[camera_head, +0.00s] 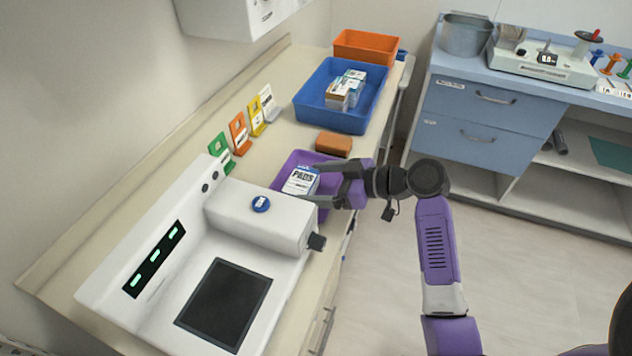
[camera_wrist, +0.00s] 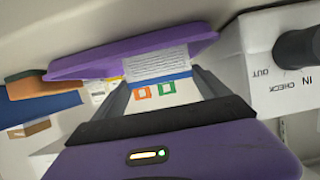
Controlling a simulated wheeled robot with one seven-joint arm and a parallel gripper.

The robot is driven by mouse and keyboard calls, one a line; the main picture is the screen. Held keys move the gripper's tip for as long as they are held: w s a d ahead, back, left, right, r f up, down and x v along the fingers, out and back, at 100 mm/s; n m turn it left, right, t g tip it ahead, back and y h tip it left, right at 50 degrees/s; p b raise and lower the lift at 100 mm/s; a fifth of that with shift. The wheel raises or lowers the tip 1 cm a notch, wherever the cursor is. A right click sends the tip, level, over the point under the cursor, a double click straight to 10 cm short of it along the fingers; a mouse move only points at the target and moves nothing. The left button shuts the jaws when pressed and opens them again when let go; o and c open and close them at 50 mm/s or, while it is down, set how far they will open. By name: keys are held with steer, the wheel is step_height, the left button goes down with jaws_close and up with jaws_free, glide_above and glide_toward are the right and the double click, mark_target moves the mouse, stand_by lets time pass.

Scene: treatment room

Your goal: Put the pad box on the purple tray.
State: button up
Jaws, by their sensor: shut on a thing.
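The pad box (camera_head: 299,181) is white with a blue edge and the word PADS. My gripper (camera_head: 311,184) is shut on it, one finger on each side. The box is over the left part of the purple tray (camera_head: 346,172), close to the white machine; I cannot tell if it touches the tray floor. In the wrist view the pad box (camera_wrist: 157,63) is between the two fingers of my gripper (camera_wrist: 162,90), its printed text facing the camera. The purple tray (camera_wrist: 90,65) shows behind it, its underside or wall filling the upper middle.
A white machine (camera_head: 262,215) stands close by the tray's near side. A brown block (camera_head: 334,144) and a blue bin (camera_head: 310,102) holding several boxes are beyond the tray. An orange bin (camera_head: 366,46) is farther back. Coloured tags (camera_head: 239,133) line the wall side.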

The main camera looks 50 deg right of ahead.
steer(key=shift+f, duration=0.2)
steer(key=o, duration=1.3)
steer(key=shift+c, duration=0.2)
steer(key=shift+r, duration=0.2)
steer(key=b+v, duration=0.1)
steer(key=v, duration=1.1)
steer(key=shift+b, duration=0.35)
